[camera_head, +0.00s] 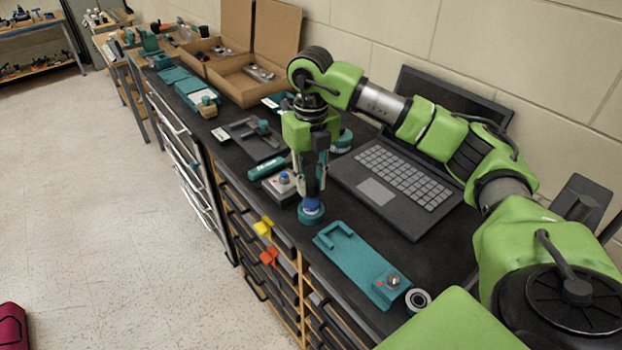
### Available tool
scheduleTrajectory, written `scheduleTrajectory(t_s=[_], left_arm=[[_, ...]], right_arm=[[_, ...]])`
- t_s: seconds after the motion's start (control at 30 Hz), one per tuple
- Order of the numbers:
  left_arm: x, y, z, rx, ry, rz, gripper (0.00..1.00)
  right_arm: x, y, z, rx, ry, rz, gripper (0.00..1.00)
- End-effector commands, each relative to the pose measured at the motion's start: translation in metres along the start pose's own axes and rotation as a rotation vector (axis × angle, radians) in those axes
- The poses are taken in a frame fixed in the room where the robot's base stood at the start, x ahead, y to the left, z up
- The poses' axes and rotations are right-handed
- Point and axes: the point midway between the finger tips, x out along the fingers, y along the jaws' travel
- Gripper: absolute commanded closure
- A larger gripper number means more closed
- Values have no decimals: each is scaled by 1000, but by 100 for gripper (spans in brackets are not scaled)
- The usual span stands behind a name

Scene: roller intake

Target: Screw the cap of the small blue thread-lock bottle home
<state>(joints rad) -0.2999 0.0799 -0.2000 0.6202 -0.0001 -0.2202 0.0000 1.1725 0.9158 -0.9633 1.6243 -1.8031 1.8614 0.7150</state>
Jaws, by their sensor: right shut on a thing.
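The small blue bottle (311,204) stands upright in a round teal holder (311,217) near the front edge of the black bench. My right gripper (312,190) points straight down over it, its fingers closed at the bottle's top. The cap is hidden between the fingers, so I cannot tell how far down it sits on the thread. My left gripper is not in view.
A laptop (392,180) lies open to the right of the bottle. A teal fixture plate (352,260) and a metal ring (418,299) lie nearer me.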

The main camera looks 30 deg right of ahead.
Motion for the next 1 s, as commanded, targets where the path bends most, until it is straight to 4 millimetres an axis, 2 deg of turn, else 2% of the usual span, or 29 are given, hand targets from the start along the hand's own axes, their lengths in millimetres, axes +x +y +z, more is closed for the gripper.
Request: scheduleTrajectory(t_s=[0.2,0.57,0.8,1.0], left_arm=[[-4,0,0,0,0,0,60],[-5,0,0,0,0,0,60],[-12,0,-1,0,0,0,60],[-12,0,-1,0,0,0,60]], right_arm=[[0,0,0,207,0,1,100],[0,0,0,257,-1,0,100],[-1,0,0,537,0,1,100],[0,0,0,626,0,1,100]])
